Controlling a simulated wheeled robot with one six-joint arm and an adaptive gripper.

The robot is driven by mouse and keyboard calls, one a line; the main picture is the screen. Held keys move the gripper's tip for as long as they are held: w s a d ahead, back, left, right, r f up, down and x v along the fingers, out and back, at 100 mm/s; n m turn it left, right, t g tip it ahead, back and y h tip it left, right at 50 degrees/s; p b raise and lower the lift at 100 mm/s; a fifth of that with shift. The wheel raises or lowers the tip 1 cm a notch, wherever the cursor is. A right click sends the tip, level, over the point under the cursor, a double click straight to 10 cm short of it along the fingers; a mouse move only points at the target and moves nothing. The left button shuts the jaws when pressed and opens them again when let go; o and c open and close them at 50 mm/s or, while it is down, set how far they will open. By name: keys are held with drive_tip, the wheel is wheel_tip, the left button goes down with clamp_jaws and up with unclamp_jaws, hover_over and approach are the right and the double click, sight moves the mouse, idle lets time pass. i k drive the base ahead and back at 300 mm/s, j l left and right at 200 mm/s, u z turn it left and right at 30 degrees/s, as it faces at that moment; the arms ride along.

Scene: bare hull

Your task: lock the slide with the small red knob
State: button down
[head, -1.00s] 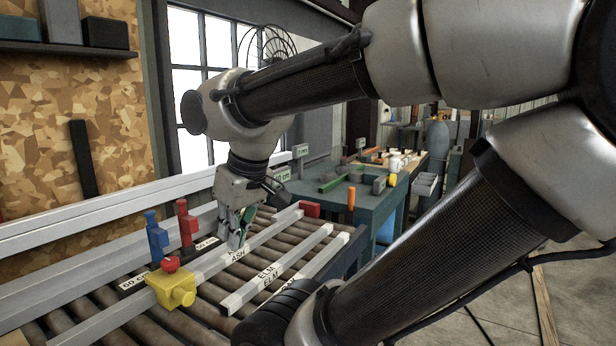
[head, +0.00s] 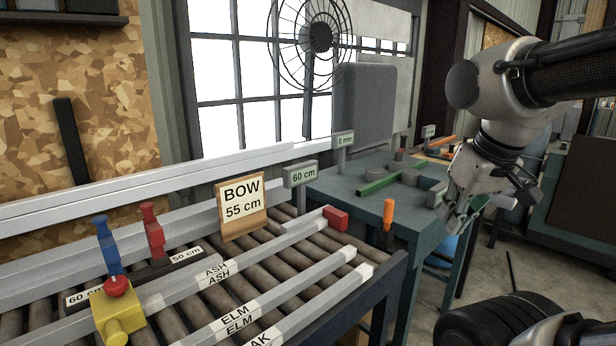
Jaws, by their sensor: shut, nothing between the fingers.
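The yellow slide block (head: 120,325) sits at the near left on a grey rail over the roller table. The small red knob (head: 117,286) stands on top of it. I cannot tell from here whether the knob is turned to lock. My gripper (head: 452,222) is shut and empty at the right, in front of the green bench and well away from the knob. A red end block (head: 336,218) sits at the far end of the ASH bar (head: 222,272).
Blue (head: 108,247) and red (head: 152,232) upright handles stand just behind the slide. A BOW 55 cm sign (head: 242,207) stands on the rollers. Bars marked ELM (head: 240,318) lie nearer. The green bench (head: 340,185) holds an orange handle (head: 388,212) at its corner.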

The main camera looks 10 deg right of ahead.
sight(116, 287)
drive_tip(key=u, duration=1.2)
